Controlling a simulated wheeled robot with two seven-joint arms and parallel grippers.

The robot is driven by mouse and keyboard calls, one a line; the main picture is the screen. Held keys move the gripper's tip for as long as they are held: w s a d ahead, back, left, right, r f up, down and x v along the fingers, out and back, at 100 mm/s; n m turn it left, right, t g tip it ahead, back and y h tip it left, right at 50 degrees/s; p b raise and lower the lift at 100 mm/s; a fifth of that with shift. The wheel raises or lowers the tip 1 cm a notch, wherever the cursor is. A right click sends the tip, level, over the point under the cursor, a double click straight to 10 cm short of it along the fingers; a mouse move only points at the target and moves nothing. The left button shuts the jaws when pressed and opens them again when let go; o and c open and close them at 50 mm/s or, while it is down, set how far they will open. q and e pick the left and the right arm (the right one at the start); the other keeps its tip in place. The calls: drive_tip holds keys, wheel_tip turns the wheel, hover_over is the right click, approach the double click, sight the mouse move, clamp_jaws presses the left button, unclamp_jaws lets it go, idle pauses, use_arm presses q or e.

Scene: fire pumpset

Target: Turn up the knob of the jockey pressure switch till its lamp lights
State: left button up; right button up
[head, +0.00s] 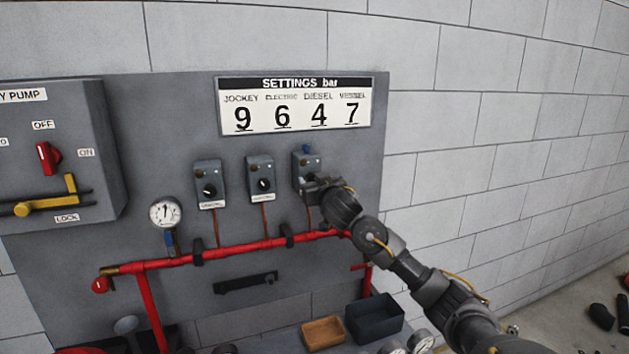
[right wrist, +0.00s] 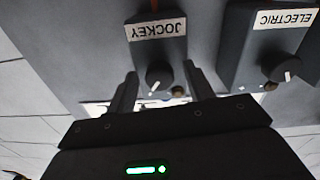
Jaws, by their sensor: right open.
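The jockey pressure switch (head: 307,160) is the rightmost of three small grey boxes on the panel. In the right wrist view its JOCKEY label (right wrist: 157,28) shows upside down. Its dark round knob (right wrist: 159,75) has a white pointer mark. A small brownish lamp (right wrist: 178,91) sits beside the knob and looks unlit. My right gripper (head: 313,185) is in front of this box and covers its lower part in the head view. In the right wrist view the gripper (right wrist: 160,73) is open, one finger on each side of the knob; contact cannot be told. My left gripper is not in view.
The electric switch (head: 261,177) is just left of the jockey one. A settings board (head: 295,84) above reads JOCKEY 9. A gauge (head: 165,212) hangs further left. A red pipe (head: 236,249) runs below the switches. A dark bin (head: 374,319) and brown tray (head: 323,333) stand below.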

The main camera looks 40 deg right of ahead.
drive_tip(key=c, duration=1)
drive_tip(key=shift+o, duration=0.2)
drive_tip(key=shift+m+p, duration=0.4)
drive_tip(key=shift+m, duration=0.1)
drive_tip(key=o, duration=1)
drive_tip(key=shift+c, duration=0.2)
drive_tip(key=b+v, duration=0.1)
drive_tip(key=v, duration=1)
